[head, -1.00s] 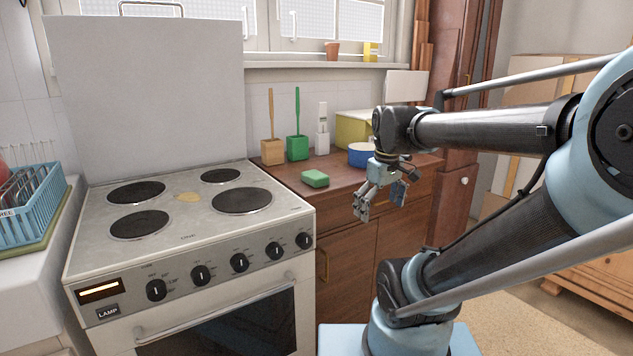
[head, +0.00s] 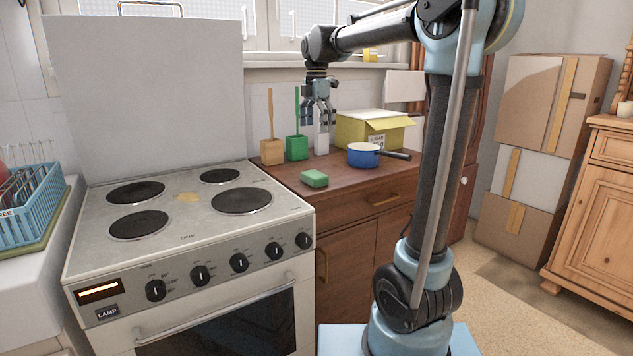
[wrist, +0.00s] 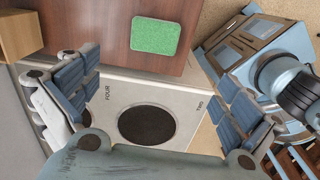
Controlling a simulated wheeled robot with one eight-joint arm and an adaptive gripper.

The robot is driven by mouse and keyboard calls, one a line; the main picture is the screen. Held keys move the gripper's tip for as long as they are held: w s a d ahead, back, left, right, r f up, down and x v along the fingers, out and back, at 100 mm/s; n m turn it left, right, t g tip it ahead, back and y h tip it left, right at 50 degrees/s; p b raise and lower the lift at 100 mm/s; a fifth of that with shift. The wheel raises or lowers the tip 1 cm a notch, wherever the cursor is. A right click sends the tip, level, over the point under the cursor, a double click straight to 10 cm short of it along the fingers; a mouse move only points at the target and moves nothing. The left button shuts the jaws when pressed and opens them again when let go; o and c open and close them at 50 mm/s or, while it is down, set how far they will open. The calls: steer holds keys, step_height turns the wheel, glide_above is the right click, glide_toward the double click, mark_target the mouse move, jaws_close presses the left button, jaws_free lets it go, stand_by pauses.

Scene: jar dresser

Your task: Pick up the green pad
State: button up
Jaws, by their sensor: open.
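The green pad (head: 314,178) lies flat on the brown wooden dresser top (head: 345,178), near its front left edge beside the stove. In the wrist view the green pad (wrist: 155,38) shows whole at the top centre, beyond my fingers. My gripper (head: 318,120) is open and empty, pointing down, high above the back of the dresser top. In the wrist view the two padded fingers of my gripper (wrist: 160,100) are spread wide, with nothing between them.
A wooden holder (head: 272,152) and a green holder (head: 297,147) with upright handles stand behind the pad. A blue pan (head: 363,155) and a yellow box (head: 372,130) stand to the right. The stove (head: 190,215) borders the dresser on the left.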

glide_above(314, 174)
steer(key=shift+n, duration=0.4)
step_height(314, 174, down, 12)
steer(key=shift+r, duration=0.15)
steer(key=shift+w+d+f, duration=0.1)
steer(key=shift+f, duration=1.25)
steer(key=shift+w+f, duration=0.1)
steer(key=shift+f, duration=1.25)
steer(key=shift+c, duration=0.2)
steer(key=c, duration=0.9)
